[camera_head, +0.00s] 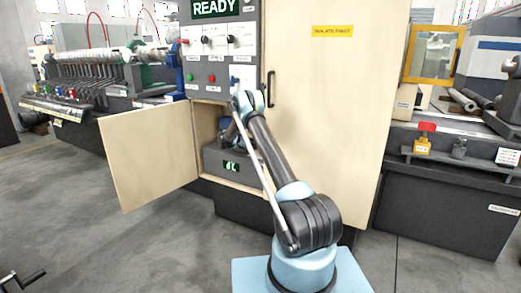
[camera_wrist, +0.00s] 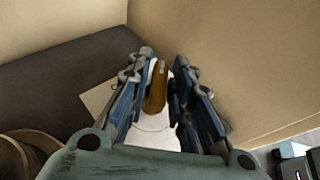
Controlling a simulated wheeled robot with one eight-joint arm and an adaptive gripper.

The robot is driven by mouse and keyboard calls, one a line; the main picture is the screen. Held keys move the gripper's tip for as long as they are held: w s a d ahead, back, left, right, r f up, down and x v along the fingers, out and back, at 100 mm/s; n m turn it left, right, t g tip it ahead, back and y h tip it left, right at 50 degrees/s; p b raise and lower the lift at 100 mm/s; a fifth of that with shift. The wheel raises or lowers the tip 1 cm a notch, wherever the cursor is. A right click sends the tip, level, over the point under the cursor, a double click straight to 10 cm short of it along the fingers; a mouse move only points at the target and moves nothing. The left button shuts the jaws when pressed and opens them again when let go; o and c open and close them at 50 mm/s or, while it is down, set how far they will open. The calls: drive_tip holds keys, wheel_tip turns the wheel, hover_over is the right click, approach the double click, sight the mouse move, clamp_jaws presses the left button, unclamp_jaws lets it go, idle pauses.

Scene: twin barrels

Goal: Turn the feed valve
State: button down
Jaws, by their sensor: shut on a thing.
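An orange-brown handle (camera_wrist: 156,92) stands upright between the fingers of my gripper (camera_wrist: 163,60) in the wrist view. It looks like the feed valve's lever, but its body is not clear. My gripper is shut on it, with a blue finger on each side. A white plate (camera_wrist: 152,137) lies behind the handle. In the head view my gripper (camera_head: 228,129) is inside the open lower compartment of the cabinet (camera_head: 330,110), largely hidden by my arm. The handle cannot be made out there.
The compartment door (camera_head: 150,157) is swung open to the left. A grey box with a lit display (camera_head: 219,166) sits in the compartment. Above it is a control panel (camera_head: 215,45) reading READY. Brown round containers (camera_wrist: 22,155) show at the wrist view's lower left.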

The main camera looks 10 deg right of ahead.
drive_tip(key=shift+w+m+g, duration=0.1)
drive_tip(key=shift+m+g, duration=1.1)
drive_tip(key=shift+g, duration=0.2)
drive_tip(key=shift+a, duration=0.1)
drive_tip(key=c, duration=1.6)
unclamp_jaws()
drive_tip(key=v, duration=1.2)
drive_tip(key=shift+w, duration=0.15)
drive_tip(key=shift+f, duration=0.1)
